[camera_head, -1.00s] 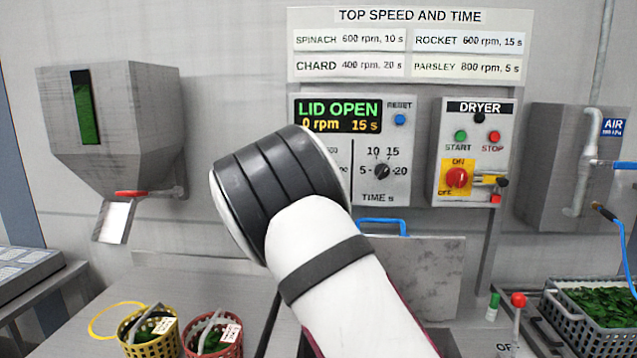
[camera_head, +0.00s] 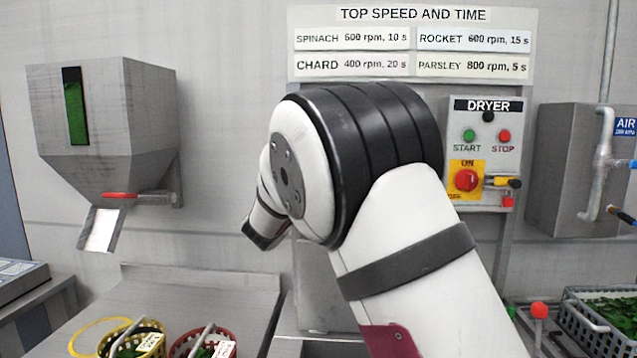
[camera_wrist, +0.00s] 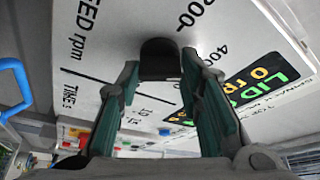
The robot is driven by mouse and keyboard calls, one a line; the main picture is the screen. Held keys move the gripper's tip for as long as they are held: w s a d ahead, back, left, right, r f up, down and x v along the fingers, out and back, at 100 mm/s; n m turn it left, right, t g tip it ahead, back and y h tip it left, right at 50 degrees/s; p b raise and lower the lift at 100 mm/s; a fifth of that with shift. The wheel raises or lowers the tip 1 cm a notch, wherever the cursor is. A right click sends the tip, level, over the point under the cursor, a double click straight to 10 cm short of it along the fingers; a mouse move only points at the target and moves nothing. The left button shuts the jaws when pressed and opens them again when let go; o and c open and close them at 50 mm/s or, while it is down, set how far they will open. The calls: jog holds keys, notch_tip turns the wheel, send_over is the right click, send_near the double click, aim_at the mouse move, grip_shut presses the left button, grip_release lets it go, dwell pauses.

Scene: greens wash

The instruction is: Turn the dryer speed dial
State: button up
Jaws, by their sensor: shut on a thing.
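The dryer speed dial (camera_wrist: 160,52) is a dark knob on the white panel in the wrist view, at the top middle. My gripper (camera_wrist: 160,72) has one finger on each side of it and is shut on it. Panel lettering (camera_wrist: 74,42) partly reads "speed rpm", with scale marks near 400 beside the dial. The lit display (camera_wrist: 258,85) shows "LID" and "0" in part. In the head view my arm hides the dial, the display and the gripper, so the dial's pointer setting cannot be told.
The sign (camera_head: 412,42) lists speeds and times, such as spinach 600 rpm, 10 s. The dryer switch box (camera_head: 480,150) stands right of my arm. A hopper (camera_head: 100,125) hangs at left, above baskets of greens (camera_head: 137,345). A blue handle (camera_wrist: 14,85) shows at the wrist view's left.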

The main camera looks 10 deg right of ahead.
dwell(0.5)
jog(key=o, duration=1.2)
jog(key=shift+c, duration=0.2)
jog(key=v, duration=1.2)
jog(key=shift+r, duration=0.1)
